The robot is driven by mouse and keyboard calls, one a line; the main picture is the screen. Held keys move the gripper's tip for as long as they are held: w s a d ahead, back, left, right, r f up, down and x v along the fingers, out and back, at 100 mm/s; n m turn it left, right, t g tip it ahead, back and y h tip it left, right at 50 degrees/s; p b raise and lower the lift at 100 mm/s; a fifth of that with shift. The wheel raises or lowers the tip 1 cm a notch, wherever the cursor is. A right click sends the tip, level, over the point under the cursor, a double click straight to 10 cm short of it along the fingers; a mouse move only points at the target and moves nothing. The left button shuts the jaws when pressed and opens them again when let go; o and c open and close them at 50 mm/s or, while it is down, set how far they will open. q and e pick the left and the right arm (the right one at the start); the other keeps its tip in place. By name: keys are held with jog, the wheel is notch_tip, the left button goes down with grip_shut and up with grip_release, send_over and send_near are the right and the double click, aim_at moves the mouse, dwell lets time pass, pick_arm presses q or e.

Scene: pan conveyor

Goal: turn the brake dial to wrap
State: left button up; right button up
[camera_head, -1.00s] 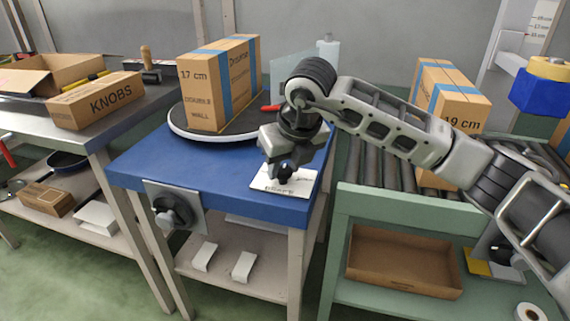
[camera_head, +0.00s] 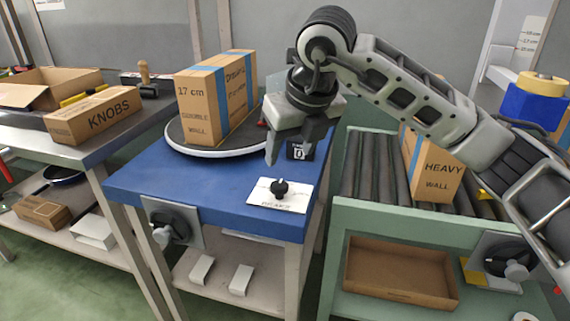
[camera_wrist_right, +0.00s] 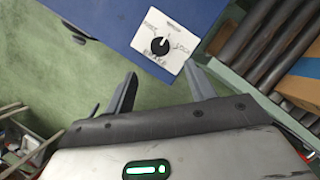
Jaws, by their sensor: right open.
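The brake dial (camera_head: 280,188) is a black knob on a white label plate (camera_head: 262,199) at the front right corner of the blue table top. In the right wrist view the dial (camera_wrist_right: 160,46) shows with lettering around it; a pale mark on the knob points roughly toward the plate's top, but the exact setting is too small to read surely. My right gripper (camera_head: 292,148) is open and empty, above and behind the dial and apart from it. In the wrist view its fingers (camera_wrist_right: 160,75) stand apart, with the dial beyond the tips. My left gripper is out of view.
A 17 cm carton (camera_head: 205,105) stands on the round turntable (camera_head: 185,146). A second knob (camera_head: 172,225) is on the table's front. A HEAVY WALL carton (camera_head: 437,172) stands on the roller conveyor (camera_head: 370,175) to the right.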

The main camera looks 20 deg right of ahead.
jog(key=v, duration=0.6)
